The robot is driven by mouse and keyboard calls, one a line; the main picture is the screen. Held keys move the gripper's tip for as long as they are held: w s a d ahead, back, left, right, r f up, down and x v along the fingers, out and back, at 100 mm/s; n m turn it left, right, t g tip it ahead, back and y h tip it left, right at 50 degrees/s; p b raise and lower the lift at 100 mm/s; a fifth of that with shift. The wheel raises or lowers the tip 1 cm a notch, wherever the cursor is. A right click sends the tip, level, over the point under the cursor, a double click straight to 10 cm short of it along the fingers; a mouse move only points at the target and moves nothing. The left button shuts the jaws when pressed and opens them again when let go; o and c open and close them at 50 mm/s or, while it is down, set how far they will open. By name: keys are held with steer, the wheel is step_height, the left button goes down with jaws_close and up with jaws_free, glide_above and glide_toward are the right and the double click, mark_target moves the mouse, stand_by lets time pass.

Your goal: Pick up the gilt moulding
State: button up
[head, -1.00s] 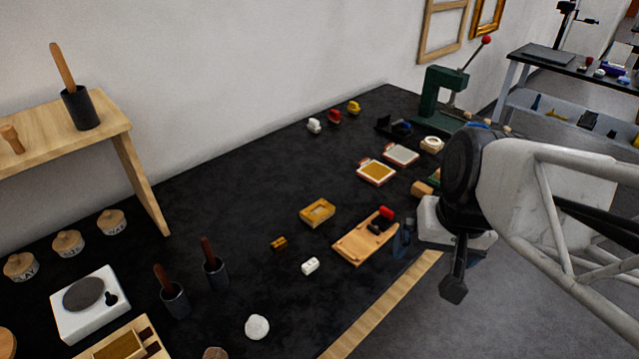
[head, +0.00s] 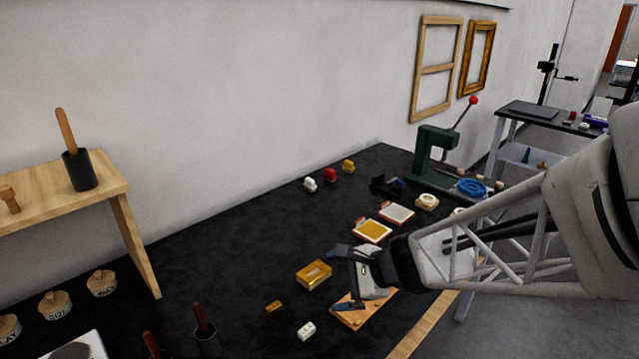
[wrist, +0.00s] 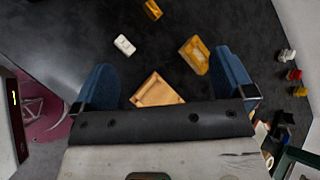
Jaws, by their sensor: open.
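The gilt moulding (head: 275,306) is a small gold-brown piece lying on the black bench top, left of the gold hollow box. In the wrist view it (wrist: 152,9) is at the top edge, beyond the fingertips. My gripper (head: 340,279) is above the bench, over the wooden board and right of the moulding. In the wrist view its blue fingers (wrist: 166,78) are wide apart with nothing held between them. The moulding is clear of both fingers.
A gold hollow box (head: 313,275), a white block (head: 306,330) and a wooden board (head: 378,298) lie near the moulding. Dark cups with handles (head: 205,335) stand to its left. A green press (head: 437,150) stands at the back. Bare bench lies behind the moulding.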

steer(key=w+f+m+t, duration=0.3)
steer(key=w+f+m, duration=0.2)
steer(key=w+m, duration=0.1)
steer(key=m+t, duration=0.3)
steer(key=m, duration=0.4)
glide_toward(317, 274)
steer(key=shift+w+a+f+h, duration=0.2)
steer(key=shift+w+a+h, duration=0.1)
steer(key=shift+w+a, duration=0.25)
steer(key=shift+x, duration=1.3)
steer(key=shift+x, duration=2.6)
steer(key=shift+c, duration=0.5)
steer(key=shift+r, duration=0.1)
steer(key=c, duration=0.5)
